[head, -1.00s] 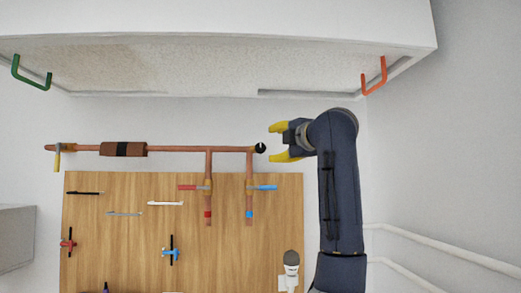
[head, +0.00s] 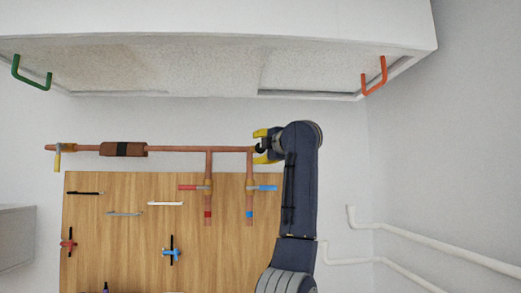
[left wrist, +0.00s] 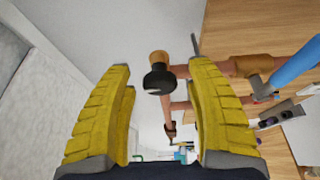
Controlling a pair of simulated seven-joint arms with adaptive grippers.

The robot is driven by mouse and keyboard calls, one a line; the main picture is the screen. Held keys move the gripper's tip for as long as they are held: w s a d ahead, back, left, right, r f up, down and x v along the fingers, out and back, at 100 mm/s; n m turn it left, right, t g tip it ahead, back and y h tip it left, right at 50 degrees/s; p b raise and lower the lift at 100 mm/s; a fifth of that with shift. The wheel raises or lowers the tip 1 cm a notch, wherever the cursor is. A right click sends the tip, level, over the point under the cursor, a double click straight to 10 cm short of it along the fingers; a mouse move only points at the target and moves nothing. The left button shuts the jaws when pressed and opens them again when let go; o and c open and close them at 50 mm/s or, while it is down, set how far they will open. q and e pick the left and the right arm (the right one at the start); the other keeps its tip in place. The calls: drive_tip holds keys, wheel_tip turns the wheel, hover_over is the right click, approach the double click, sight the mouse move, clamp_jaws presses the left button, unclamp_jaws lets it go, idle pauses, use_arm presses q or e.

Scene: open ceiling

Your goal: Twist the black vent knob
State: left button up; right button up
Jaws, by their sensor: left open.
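The black vent knob (head: 260,148) sits at the right end of the horizontal copper pipe (head: 190,149) in the head view. My left gripper (head: 260,146) is open around it, one yellow finger above and one below. In the left wrist view the knob (left wrist: 159,79) shows between the two yellow fingers, with visible gaps on both sides. It is closer to the right finger, and I see no contact. My right gripper is in neither view.
A blue valve handle (head: 264,188) and a red one (head: 190,187) are on pipe branches below. A wooden tool board (head: 130,235) is under the pipe. A ceiling panel with green (head: 31,76) and orange (head: 375,78) handles is above. White pipes (head: 420,250) run at right.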

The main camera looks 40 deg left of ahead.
use_arm(q)
drive_tip(key=shift+c, duration=0.4)
clamp_jaws()
